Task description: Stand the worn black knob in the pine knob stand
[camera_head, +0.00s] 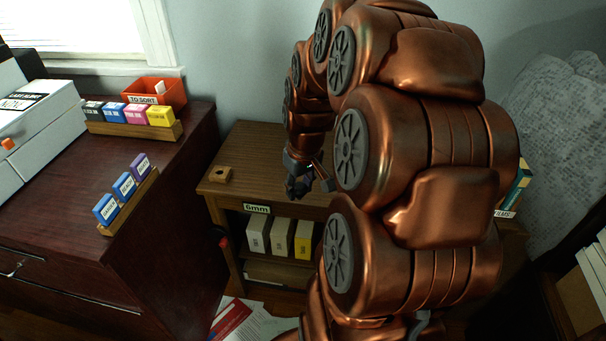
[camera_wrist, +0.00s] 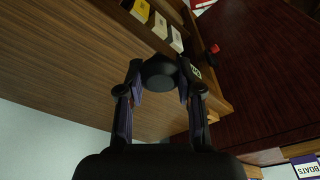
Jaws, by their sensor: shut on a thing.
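The worn black knob (camera_wrist: 158,72) is round and dark. In the wrist view it sits between the two fingertips of my gripper (camera_wrist: 158,80), which is shut on it. In the head view my gripper (camera_head: 302,184) hangs over the small wooden table; the knob is hard to tell from the dark fingers there. The hole looks empty.
The wooden table (camera_head: 262,150) is clear between gripper and stand. A dark dresser (camera_head: 165,190) stands left, with ink box racks (camera_head: 135,128) and an orange "TO SORT" bin (camera_head: 152,90).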

